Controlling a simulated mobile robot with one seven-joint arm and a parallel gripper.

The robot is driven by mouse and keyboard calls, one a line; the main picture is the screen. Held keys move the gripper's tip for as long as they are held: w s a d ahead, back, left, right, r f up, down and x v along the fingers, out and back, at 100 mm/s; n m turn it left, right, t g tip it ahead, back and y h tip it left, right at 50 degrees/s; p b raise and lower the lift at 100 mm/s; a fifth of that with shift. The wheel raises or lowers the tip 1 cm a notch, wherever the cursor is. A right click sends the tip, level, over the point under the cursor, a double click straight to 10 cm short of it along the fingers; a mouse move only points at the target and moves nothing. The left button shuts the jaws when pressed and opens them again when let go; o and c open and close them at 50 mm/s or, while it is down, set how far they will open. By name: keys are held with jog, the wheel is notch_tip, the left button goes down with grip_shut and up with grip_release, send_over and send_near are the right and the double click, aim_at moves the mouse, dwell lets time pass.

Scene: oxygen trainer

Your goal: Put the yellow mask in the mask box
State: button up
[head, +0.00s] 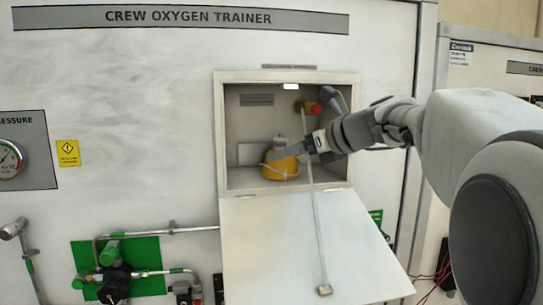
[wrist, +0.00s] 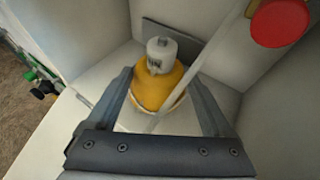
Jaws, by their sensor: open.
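The yellow mask (head: 280,164) with its pale fitting on top sits on the floor of the open mask box (head: 219,130). It also shows in the wrist view (wrist: 155,90), between my two fingers and a little beyond them. My gripper (head: 297,151) reaches into the box from the right, with its fingers beside the mask's upper right in the head view. The gripper is open, and I see no clear grip on the mask. A pale strap or hose lies around the mask's lower part. The gripper hides part of the mask's right side in the head view.
The box's door (head: 300,245) hangs down open, with a pale cord (head: 318,225) running over it. A red knob (wrist: 279,22) is at the box's upper right, close to my gripper. Side walls and a back plate (head: 251,154) bound the space.

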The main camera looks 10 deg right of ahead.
jog(key=s+d, duration=0.1)
jog(key=s, duration=0.1)
jog(key=s+d, duration=0.1)
jog(key=s, duration=0.1)
jog(key=s+d+b, duration=0.1)
jog(key=s+d, duration=0.1)
jog(key=shift+s, duration=0.2)
